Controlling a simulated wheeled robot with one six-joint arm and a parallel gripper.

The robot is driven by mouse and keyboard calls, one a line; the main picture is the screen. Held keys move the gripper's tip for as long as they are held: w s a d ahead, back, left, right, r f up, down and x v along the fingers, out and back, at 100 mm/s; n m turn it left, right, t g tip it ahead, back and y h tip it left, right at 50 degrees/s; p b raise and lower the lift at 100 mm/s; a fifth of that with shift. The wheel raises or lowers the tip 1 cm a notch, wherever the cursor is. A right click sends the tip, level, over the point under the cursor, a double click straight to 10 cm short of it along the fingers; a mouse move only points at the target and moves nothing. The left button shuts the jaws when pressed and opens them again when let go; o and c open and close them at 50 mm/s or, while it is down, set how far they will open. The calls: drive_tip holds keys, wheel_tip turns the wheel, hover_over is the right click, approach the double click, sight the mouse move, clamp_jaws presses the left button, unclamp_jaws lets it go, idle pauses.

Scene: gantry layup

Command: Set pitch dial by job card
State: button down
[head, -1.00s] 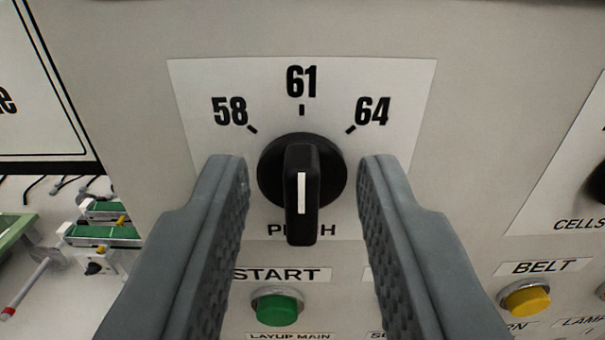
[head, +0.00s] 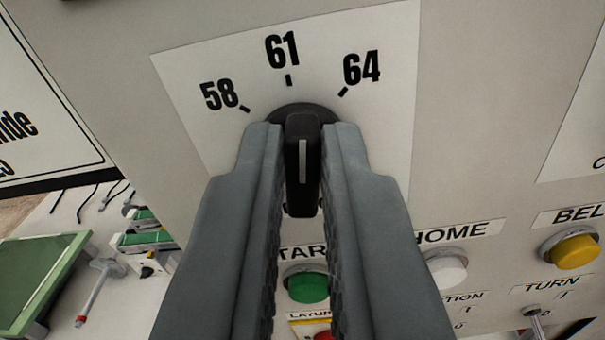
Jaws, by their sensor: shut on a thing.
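The pitch dial is a black knob (head: 302,165) with a white line, on a white plate (head: 390,140) marked 58, 61 and 64. My gripper (head: 302,165) is shut on the knob, one finger on each side. The plate appears tilted in view while the knob's white line is upright in the picture. The line seems to point a little to the right of the 61 mark, between 61 and 64. The fingers hide most of the PITCH label. No readable job card is in view; a white sign (head: 40,120) at left is cut off.
Below the dial are a green START button (head: 307,286), a white HOME button (head: 447,268) and a yellow button (head: 571,250). A small switch (head: 535,318) is at the lower right. A green-topped table (head: 40,275) stands at lower left.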

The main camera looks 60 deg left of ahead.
drive_tip(key=m, duration=0.6)
drive_tip(key=shift+w+d+f+m, duration=0.1)
drive_tip(key=shift+w+d+m, duration=0.05)
drive_tip(key=shift+m, duration=0.25)
idle(0.4)
drive_tip(key=c, duration=1.5)
unclamp_jaws()
drive_tip(key=v, duration=1.7)
drive_tip(key=shift+d, duration=0.2)
drive_tip(key=shift+a, duration=0.1)
